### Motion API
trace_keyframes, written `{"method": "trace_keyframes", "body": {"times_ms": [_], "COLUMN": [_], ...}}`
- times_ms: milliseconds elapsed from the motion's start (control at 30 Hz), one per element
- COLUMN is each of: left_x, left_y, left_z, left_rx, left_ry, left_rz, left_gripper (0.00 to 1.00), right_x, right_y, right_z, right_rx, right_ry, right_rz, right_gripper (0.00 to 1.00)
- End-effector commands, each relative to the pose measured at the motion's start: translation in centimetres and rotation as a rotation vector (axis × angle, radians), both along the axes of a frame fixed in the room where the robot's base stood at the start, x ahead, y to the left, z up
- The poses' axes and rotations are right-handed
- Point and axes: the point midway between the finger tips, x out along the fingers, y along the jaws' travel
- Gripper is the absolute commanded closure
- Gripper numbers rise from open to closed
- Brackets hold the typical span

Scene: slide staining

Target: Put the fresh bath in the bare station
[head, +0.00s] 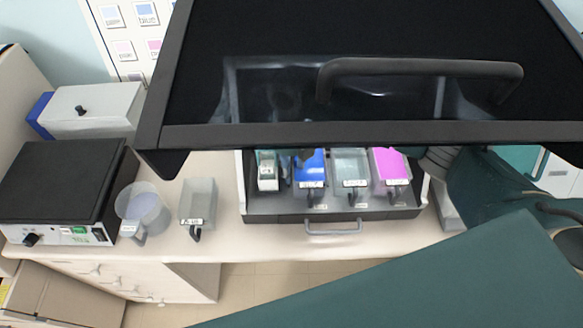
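A grey translucent bath (198,203) with a label and dark clip stands on the counter, left of the stainer drawer (270,208). In the drawer, a small pale bath with a label (267,172) is at the left, then a blue bath (311,175), a clear grey bath (351,172) and a magenta bath (391,170). No bare station shows; the drawer's back is hidden by the raised dark lid (340,137). My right arm comes in from the right, its grey wrist near the drawer's right end; its fingers are hidden or unclear. A dark shape over the blue bath is unclear. My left gripper is not visible.
A clear round beaker (144,212) stands left of the grey bath. A black-topped device (62,185) and a white box (95,108) are further left. The lid hangs over the drawer. A narrow counter strip is free in front of the beaker and bath.

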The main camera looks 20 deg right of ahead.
Motion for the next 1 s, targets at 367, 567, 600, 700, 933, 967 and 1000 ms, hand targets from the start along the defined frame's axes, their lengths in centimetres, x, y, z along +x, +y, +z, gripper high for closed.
{"method": "trace_keyframes", "body": {"times_ms": [367,567,600,700,933,967,1000], "left_x": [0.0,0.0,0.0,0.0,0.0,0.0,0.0], "left_y": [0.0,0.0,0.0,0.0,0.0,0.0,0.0], "left_z": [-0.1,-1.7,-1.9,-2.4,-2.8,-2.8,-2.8], "left_rx": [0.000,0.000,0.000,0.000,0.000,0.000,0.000], "left_ry": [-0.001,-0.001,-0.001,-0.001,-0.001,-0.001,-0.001], "left_rz": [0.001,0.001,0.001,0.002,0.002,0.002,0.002], "left_gripper": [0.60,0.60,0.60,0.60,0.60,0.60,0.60], "right_x": [0.1,0.2,0.2,0.1,0.0,0.0,0.0], "right_y": [0.0,0.1,0.0,0.1,0.0,0.1,0.1], "right_z": [0.6,3.5,4.2,5.9,7.7,7.8,7.9], "right_rx": [0.001,0.002,0.001,0.001,0.000,0.000,0.000], "right_ry": [-0.001,-0.006,-0.004,-0.004,0.000,0.001,0.001], "right_rz": [0.000,0.001,0.000,0.000,0.000,0.000,0.000], "right_gripper": [0.74,0.74,0.74,0.74,0.74,0.74,0.74]}}
